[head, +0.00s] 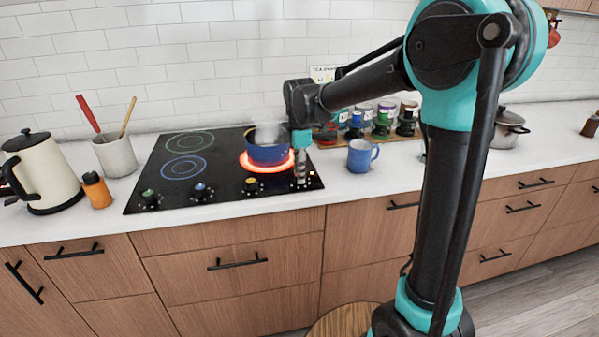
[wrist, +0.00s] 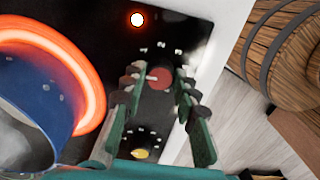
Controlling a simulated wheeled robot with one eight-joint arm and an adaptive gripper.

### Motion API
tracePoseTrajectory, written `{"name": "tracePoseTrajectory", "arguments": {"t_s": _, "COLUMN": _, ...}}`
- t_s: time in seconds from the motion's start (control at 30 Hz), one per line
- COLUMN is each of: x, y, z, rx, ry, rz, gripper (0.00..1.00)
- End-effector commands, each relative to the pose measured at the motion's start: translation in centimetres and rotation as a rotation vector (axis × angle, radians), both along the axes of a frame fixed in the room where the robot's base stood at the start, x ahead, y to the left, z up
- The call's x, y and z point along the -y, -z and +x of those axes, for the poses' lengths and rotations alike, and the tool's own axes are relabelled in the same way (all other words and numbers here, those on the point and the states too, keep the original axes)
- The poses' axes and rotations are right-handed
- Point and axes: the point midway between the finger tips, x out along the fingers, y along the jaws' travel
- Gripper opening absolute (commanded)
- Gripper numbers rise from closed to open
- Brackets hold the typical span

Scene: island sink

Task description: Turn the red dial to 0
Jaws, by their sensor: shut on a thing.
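The red dial (wrist: 161,79) is on the black cooktop's front edge, with a white mark on its face and printed marks around it. In the head view my gripper (head: 301,178) points down at the cooktop's front right corner and hides the dial. A burner (head: 289,166) glows orange-red under a blue pot (head: 267,153). The glowing ring (wrist: 92,75) and the blue pot (wrist: 30,105) fill the left of the wrist view.
A yellow dial (wrist: 140,154) is beside the red one; blue (head: 200,189) and green (head: 148,198) dials are further left. A blue mug (head: 361,156) stands on the counter right of my gripper. A spice rack (head: 395,135) is behind it. A bright indicator light (wrist: 137,19) shows on the cooktop.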

Motion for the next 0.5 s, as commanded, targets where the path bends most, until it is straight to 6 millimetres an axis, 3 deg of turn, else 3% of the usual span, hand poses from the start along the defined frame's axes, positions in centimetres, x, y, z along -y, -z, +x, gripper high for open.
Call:
{"name": "tracePoseTrajectory", "arguments": {"t_s": 0.03, "x": 0.00, "y": -0.03, "z": 0.05, "rx": 0.001, "ry": 0.000, "rz": 0.000, "gripper": 0.32}}
{"name": "tracePoseTrajectory", "arguments": {"t_s": 0.2, "x": 0.00, "y": -0.02, "z": 0.04, "rx": 0.001, "ry": 0.000, "rz": 0.000, "gripper": 0.50}}
{"name": "tracePoseTrajectory", "arguments": {"t_s": 0.5, "x": 0.01, "y": -0.16, "z": 0.01, "rx": 0.000, "ry": 0.000, "rz": 0.000, "gripper": 0.50}}
